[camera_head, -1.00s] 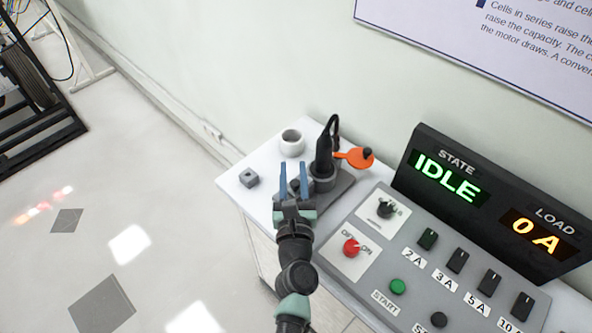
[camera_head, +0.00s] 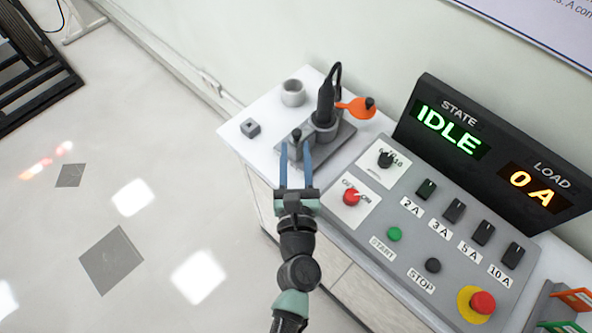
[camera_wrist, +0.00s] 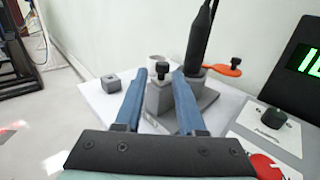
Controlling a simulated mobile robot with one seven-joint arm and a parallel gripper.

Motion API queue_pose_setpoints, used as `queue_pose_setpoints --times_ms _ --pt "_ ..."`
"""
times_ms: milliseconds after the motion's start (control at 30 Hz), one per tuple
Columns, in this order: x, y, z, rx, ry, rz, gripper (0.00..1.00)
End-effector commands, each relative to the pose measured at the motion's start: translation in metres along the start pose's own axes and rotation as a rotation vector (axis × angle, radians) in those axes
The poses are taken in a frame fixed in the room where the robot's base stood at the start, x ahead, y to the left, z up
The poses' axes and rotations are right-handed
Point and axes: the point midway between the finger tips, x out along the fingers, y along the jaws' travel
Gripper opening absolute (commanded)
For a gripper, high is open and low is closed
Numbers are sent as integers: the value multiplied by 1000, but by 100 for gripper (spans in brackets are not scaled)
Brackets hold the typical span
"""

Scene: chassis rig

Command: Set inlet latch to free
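A black plug (camera_head: 325,103) with a cable stands upright in a grey inlet block on a grey base plate (camera_head: 343,142). An orange lever (camera_head: 352,108) with a black knob sticks out to the right of the plug; it also shows in the wrist view (camera_wrist: 219,69). I take it for the inlet latch, though no label shows. A small grey block with a black knob (camera_wrist: 162,70) stands in front of the plug. My gripper (camera_head: 296,150) is open and empty. In the wrist view its fingers (camera_wrist: 157,85) flank the small block in the picture; contact cannot be told.
The control panel (camera_head: 400,265) with a red knob, switches and emergency stop lies to the right. Its display reads IDLE, 0 A.

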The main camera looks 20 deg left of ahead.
Motion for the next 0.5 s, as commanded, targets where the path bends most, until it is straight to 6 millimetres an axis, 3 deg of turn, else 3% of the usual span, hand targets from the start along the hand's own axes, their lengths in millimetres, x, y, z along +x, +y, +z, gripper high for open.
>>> queue_pose_setpoints --times_ms 200,500 --pt "-35 0 -2 1 1 -1 39" --pt "-50 0 0 0 0 0 39"
